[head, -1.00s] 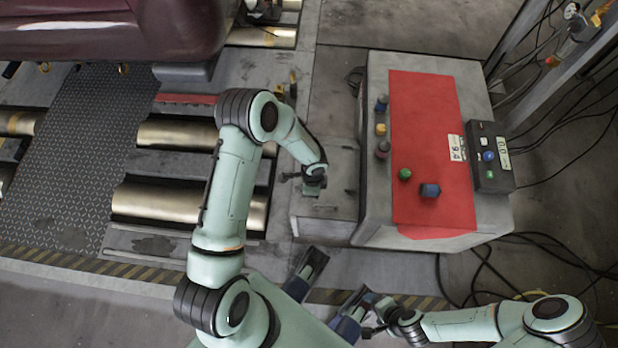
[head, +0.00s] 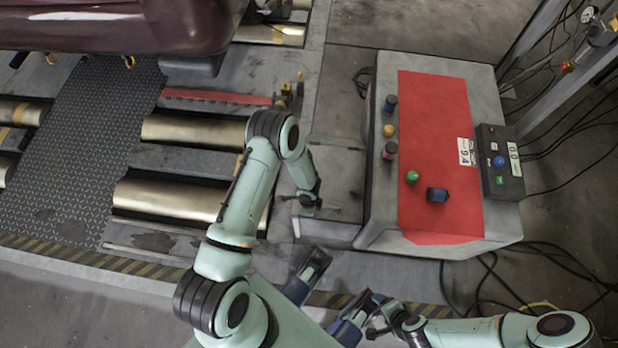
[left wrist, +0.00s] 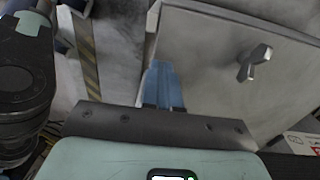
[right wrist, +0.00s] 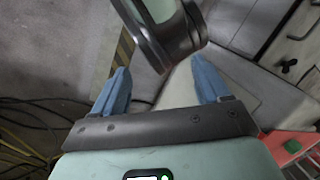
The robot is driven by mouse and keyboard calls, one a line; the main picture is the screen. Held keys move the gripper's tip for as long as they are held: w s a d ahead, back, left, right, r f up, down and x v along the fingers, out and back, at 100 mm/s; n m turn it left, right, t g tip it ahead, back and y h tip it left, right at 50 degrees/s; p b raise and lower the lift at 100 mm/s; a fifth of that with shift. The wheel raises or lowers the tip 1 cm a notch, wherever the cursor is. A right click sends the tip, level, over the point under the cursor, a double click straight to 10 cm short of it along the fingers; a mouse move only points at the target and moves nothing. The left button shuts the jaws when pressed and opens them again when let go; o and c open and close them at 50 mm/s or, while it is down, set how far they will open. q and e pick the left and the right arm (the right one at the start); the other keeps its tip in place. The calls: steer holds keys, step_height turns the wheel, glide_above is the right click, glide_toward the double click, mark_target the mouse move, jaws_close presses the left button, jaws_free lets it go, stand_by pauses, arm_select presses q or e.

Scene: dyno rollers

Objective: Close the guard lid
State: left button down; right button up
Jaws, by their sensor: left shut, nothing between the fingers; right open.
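A grey metal box with a flat lid-like plate (head: 338,178) stands left of the red-topped console in the head view. In the left wrist view a grey plate (left wrist: 205,55) with a wing-shaped knob (left wrist: 255,62) fills the upper right. I take this plate for the guard lid; I cannot tell how far open it is. My left gripper (head: 305,209) is over the box's left front part. Its blue fingers (left wrist: 162,82) are shut and empty, close to the plate's left edge; contact is unclear. My right gripper (right wrist: 158,72) is open and empty, low in front of the console.
The red-topped console (head: 437,150) carries several knobs and a small black control box (head: 498,162). Metal rollers (head: 170,197) lie to the left, with a dark vehicle (head: 110,25) above at the back. Cables (head: 490,285) lie on the floor at right.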

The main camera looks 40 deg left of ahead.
arm_select(q)
steer(key=shift+f, duration=0.45)
arm_select(e)
steer(key=shift+w+f, duration=0.15)
steer(key=shift+w, duration=0.05)
steer(key=shift+d, duration=0.1)
